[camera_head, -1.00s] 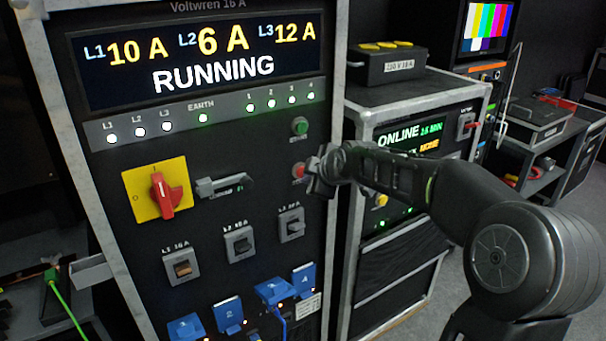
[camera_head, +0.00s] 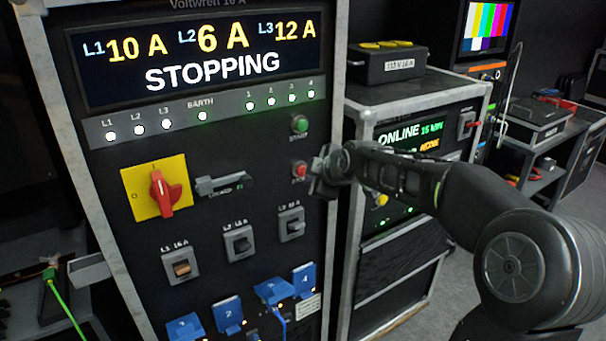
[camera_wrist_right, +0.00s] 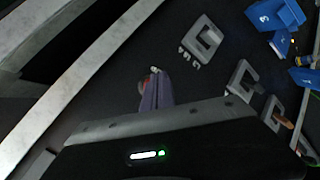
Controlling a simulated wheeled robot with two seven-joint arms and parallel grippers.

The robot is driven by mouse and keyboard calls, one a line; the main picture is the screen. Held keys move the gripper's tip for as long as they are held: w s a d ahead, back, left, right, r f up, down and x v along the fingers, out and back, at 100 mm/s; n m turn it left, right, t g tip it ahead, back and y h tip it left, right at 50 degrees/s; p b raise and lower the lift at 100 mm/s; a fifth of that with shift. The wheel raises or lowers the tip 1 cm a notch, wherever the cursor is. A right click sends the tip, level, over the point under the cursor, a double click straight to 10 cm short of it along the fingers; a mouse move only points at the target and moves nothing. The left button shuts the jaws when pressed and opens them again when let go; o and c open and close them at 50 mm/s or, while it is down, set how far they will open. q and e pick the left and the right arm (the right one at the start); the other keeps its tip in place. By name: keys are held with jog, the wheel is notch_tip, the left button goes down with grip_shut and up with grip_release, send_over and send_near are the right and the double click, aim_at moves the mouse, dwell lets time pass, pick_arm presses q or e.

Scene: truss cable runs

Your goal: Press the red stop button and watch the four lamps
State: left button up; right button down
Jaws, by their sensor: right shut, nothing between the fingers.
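The red stop button (camera_head: 300,170) is on the black panel, below the green start button (camera_head: 299,125). My right gripper (camera_head: 318,174) is shut and empty just right of the stop button, with what looks like a small gap. In the right wrist view the shut fingers (camera_wrist_right: 155,91) largely cover the button, and a bit of red shows beside them. The row of numbered lamps (camera_head: 271,101) is lit whitish green, under a display (camera_head: 205,59) that reads STOPPING. My left gripper is not in view.
A yellow plate with a red rotary switch (camera_head: 158,190), several breakers (camera_head: 239,243) and blue sockets (camera_head: 228,313) are on the same panel. A second rack (camera_head: 400,98) with an ONLINE screen stands to the right, behind my right arm.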

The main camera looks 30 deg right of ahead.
jog(key=shift+s, duration=0.15)
jog(key=shift+s+b, duration=0.9)
jog(key=shift+s, duration=1.6)
jog(key=w+a+f+m+g+y, duration=0.15)
jog(key=a+f+m, duration=0.35)
jog(key=a+f, duration=0.55)
jog(key=a+f+m+y, duration=0.2)
jog(key=a+f+m, duration=0.45)
jog(key=f, duration=0.75)
jog(key=s+a+f+g, duration=0.2)
jog(key=s+a+f, duration=0.3)
jog(key=f, duration=0.3)
jog(key=s+a+f+g, duration=0.2)
jog(key=s+a+f, duration=0.4)
jog(key=f, duration=0.1)
jog(key=s+a+f+g, duration=0.1)
jog(key=s+a+f, duration=0.1)
jog(key=s, duration=0.3)
jog(key=s+a+f+g+y, duration=0.1)
jog(key=s+a+f+g, duration=0.1)
jog(key=s, duration=0.4)
jog(key=s+a+f+g+y, duration=0.1)
jog(key=s+a+f, duration=0.2)
jog(key=s+f, duration=0.2)
jog(key=shift+s+a+f, duration=0.35)
jog(key=shift+s+f, duration=0.05)
jog(key=shift+s, duration=0.1)
